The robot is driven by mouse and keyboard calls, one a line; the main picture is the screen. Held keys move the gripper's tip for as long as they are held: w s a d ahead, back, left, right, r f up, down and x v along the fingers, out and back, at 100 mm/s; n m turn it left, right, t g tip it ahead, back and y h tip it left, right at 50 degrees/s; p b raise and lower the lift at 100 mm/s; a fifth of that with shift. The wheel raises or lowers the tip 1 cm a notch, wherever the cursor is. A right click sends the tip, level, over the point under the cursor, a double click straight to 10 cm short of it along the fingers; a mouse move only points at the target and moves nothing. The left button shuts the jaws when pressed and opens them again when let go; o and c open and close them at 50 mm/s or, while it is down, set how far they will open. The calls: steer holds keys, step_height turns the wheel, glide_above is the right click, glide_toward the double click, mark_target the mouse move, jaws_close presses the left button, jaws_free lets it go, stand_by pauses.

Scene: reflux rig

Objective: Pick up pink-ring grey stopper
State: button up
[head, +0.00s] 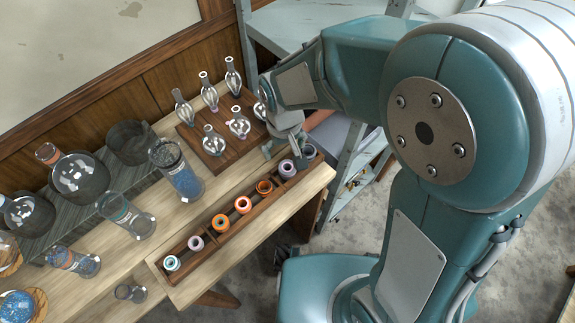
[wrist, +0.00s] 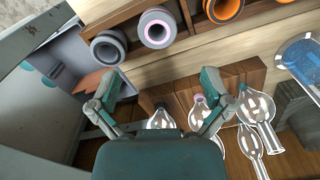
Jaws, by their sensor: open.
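The pink-ring grey stopper (wrist: 157,28) stands in the wooden rack at the top of the wrist view, just right of a plain grey stopper (wrist: 108,48). In the head view it is the pinkish-grey stopper (head: 287,169) near the rack's upper right end, beside the end stopper (head: 309,152). My gripper (wrist: 160,86) is open and empty, with its two fingers spread apart. In the wrist view the stopper lies beyond the fingertips, apart from them. In the head view my gripper (head: 284,146) hangs close to that end of the rack, its fingers partly hidden.
The rack (head: 210,252) also holds orange, lilac and teal-ringed stoppers. Several glass flasks stand on a dark wooden board (head: 188,135) behind the gripper. Beakers, including one with blue contents (head: 184,182), stand left. A metal shelf (head: 355,165) stands right of the table.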

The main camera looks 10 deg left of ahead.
mark_target(287, 171)
steer(key=f, duration=0.2)
steer(key=shift+d+f, duration=0.3)
steer(key=f, duration=0.3)
steer(key=shift+s+d+f, duration=0.1)
steer(key=shift+s+f, duration=0.25)
steer(key=shift+f, duration=0.5)
steer(key=c, duration=1)
